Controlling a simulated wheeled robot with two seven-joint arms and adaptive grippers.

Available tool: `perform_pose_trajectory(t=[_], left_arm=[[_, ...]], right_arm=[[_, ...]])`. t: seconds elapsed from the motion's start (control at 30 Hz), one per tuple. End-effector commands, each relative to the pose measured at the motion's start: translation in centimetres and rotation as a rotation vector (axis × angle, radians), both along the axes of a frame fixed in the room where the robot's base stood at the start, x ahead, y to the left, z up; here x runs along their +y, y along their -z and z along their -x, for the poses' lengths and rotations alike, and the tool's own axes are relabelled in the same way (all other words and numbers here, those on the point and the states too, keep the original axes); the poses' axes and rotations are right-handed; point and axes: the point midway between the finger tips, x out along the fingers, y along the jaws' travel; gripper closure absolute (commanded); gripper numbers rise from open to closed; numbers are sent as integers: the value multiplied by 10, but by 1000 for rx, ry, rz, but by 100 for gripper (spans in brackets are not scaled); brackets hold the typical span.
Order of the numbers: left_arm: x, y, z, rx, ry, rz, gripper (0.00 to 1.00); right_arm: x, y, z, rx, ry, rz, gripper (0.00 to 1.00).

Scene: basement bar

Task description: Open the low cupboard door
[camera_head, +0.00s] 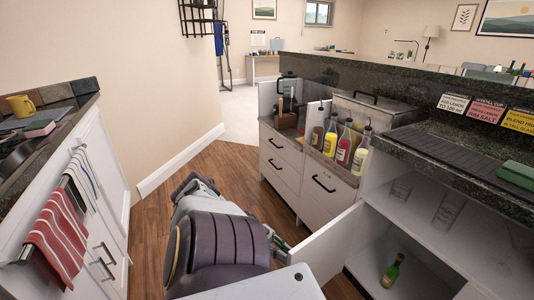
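The white low cupboard door (328,248) stands swung out from the bar counter at the lower middle. The cupboard interior (425,262) is exposed to its right, with clear glasses (447,209) on a shelf and a green bottle (392,270) below. My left arm comes in at the lower left of centre. A dark part of my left gripper (281,244) shows beside the door's free edge. Most of the gripper is hidden behind my arm, so I cannot tell its finger opening or whether it touches the door. My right gripper is not in view.
White drawers (297,177) with dark handles adjoin the cupboard, below sauce bottles (343,144) and a metal bin. A dark stone counter (470,165) overhangs the cupboard. A left counter has towels (57,237) hanging.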

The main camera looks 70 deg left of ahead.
Motion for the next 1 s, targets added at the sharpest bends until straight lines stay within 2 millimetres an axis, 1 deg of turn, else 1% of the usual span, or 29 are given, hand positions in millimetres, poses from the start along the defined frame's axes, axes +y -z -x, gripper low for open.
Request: perform_pose_trajectory(t=[0.2, 0.5, 1.0], left_arm=[[18, 0, 10, -1, 0, 0, 81], [38, 1, 22, 0, -1, -1, 81], [64, 1, 36, -2, -1, -1, 81]], right_arm=[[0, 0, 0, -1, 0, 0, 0], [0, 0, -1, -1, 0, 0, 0], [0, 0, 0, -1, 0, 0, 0]])
